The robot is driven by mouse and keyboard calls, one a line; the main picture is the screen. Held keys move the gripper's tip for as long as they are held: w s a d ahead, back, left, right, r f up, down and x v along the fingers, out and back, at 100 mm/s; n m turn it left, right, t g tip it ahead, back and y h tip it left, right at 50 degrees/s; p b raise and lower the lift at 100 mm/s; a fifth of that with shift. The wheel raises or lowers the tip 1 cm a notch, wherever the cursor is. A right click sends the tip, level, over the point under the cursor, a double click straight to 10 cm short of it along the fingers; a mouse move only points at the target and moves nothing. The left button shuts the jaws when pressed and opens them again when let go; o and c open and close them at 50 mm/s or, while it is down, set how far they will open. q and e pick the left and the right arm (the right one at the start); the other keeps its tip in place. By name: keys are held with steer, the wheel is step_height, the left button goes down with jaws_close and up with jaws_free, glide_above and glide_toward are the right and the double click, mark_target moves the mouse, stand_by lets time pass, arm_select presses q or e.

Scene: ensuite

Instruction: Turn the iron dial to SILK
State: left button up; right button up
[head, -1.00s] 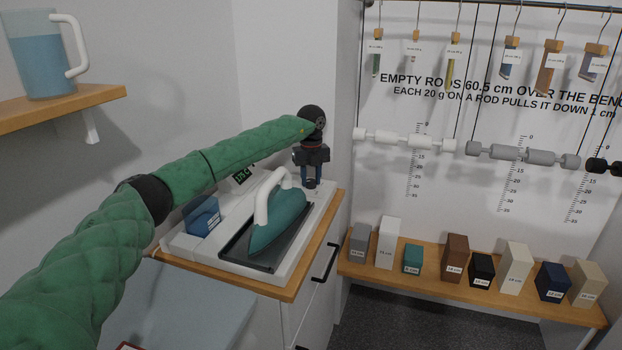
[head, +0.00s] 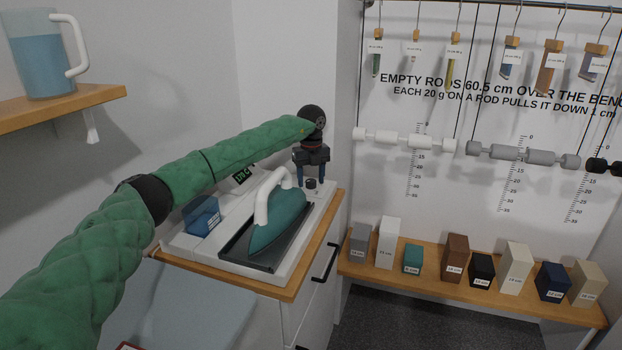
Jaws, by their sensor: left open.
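The iron (head: 280,217) is teal with a white handle and rests on a dark plate on a white station (head: 222,255) on a wooden-topped cabinet. A small dark dial (head: 311,184) stands at the station's back right corner; its markings are too small to read. A dark display (head: 243,174) with green characters, apparently a temperature, sits behind the iron. My left gripper (head: 312,178) points down over the dial with its fingers spread open, one on each side and apart from it. My right gripper is not in view.
A blue container (head: 202,216) stands left of the iron. A jug of blue liquid (head: 42,55) is on a wall shelf at upper left. Labelled blocks (head: 455,258) line a low bench at right, under hanging rods (head: 404,140). The cabinet top's front edge is clear.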

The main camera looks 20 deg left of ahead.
mark_target(311, 180)
arm_select(q)
steer(key=shift+r, duration=0.3)
steer(key=shift+r+b, duration=0.65)
steer(key=shift+r, duration=2.85)
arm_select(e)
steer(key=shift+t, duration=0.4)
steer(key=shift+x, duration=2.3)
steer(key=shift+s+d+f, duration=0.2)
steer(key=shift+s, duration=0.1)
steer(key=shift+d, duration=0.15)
